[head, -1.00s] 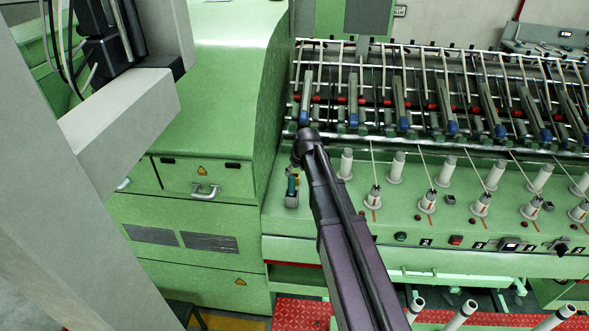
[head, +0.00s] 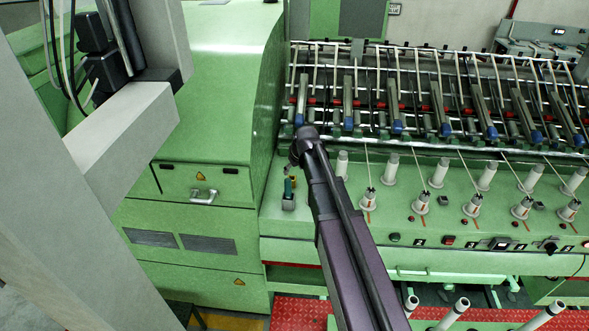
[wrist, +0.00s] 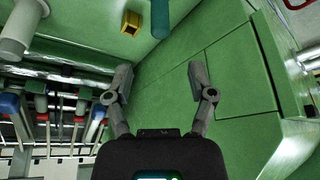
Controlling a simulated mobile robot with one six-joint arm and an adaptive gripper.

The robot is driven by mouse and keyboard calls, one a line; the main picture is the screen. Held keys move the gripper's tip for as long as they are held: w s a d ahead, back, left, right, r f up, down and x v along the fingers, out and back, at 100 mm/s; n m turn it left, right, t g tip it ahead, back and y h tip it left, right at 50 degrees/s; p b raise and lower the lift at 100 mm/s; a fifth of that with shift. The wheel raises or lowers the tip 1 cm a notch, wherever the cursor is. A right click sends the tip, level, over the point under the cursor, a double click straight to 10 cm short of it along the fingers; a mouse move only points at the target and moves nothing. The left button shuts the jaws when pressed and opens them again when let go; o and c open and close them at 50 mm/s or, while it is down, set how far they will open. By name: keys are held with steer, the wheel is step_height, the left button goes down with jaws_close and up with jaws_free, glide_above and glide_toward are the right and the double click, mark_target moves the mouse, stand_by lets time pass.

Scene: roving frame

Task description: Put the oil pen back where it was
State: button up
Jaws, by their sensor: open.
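A teal cylinder that looks like the oil pen (wrist: 160,16) reaches in from the top edge of the wrist view; its other end is cut off. In the head view a small teal piece (head: 288,187) shows just left of my arm, above a small grey block on the green ledge. A small yellow square holder (wrist: 130,24) with a dark opening sits left of the pen in the wrist view. My gripper (wrist: 158,74) is open, its two grey fingers wide apart with nothing between them. The pen lies beyond the fingertips, apart from them. In the head view my arm largely hides the gripper.
White spindles (head: 390,170) stand along the green ledge (head: 330,215) to the right. A rack of rods and blue-ended levers (head: 440,115) runs behind them. A tall green cabinet (head: 205,120) stands left of the ledge. A red floor strip (head: 300,311) lies below.

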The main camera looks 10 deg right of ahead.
steer(key=s+a+f+m+g+h, duration=0.1)
steer(key=s+m+g, duration=0.2)
steer(key=s, duration=2.1)
steer(key=shift+s+f+m+g, duration=0.3)
steer(key=shift+s+g, duration=0.1)
steer(key=shift+g, duration=0.3)
step_height(320, 180, down, 24)
steer(key=b, duration=2.4)
steer(key=shift+a, duration=0.15)
steer(key=shift+c, duration=0.2)
steer(key=shift+c, duration=0.8)
